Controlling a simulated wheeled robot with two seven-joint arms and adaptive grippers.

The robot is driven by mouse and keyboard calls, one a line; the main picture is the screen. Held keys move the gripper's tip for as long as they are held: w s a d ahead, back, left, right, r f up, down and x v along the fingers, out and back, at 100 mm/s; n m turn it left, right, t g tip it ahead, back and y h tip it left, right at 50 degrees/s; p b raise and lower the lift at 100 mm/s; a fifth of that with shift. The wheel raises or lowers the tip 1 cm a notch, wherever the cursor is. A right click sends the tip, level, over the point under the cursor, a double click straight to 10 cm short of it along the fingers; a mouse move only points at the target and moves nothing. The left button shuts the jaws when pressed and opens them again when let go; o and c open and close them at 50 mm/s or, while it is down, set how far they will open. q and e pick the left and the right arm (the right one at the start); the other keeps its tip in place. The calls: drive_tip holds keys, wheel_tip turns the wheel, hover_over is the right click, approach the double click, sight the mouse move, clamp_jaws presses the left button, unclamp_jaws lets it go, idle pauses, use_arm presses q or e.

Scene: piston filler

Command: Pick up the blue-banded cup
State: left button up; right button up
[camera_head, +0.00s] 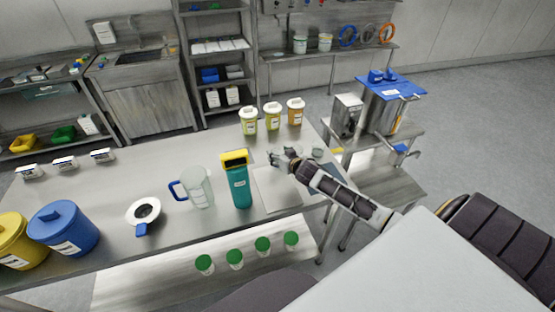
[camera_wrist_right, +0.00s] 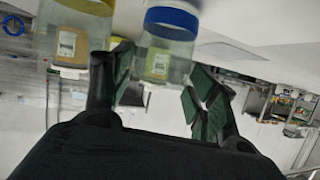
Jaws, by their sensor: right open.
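The blue-banded cup (camera_wrist_right: 166,48) is clear, with a blue band and a paper label. In the right wrist view it stands out beyond and between the fingers of my right gripper (camera_wrist_right: 162,80), with no clear contact visible. A yellow-banded cup (camera_wrist_right: 80,28) is beside it. In the head view my right gripper (camera_head: 284,157) is low over the table, open, by the pale board. A small clear cup (camera_head: 317,151) shows just right of it; its band colour is too small to tell. My left gripper is out of view.
On the steel table (camera_head: 110,190), a teal carton (camera_head: 239,184) and a clear jug (camera_head: 199,188) stand left of a pale board (camera_head: 275,190). Several white-lidded tubs (camera_head: 272,116) stand behind the gripper. A machine with a blue top (camera_head: 391,88) stands at right.

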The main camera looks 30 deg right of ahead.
sight(278, 152)
drive_tip(key=shift+x, duration=0.95)
drive_tip(key=shift+s, duration=0.1)
drive_tip(key=c, duration=0.6)
drive_tip(key=shift+r, duration=0.1)
drive_tip(key=shift+c, duration=0.2)
drive_tip(key=shift+r, duration=4.9)
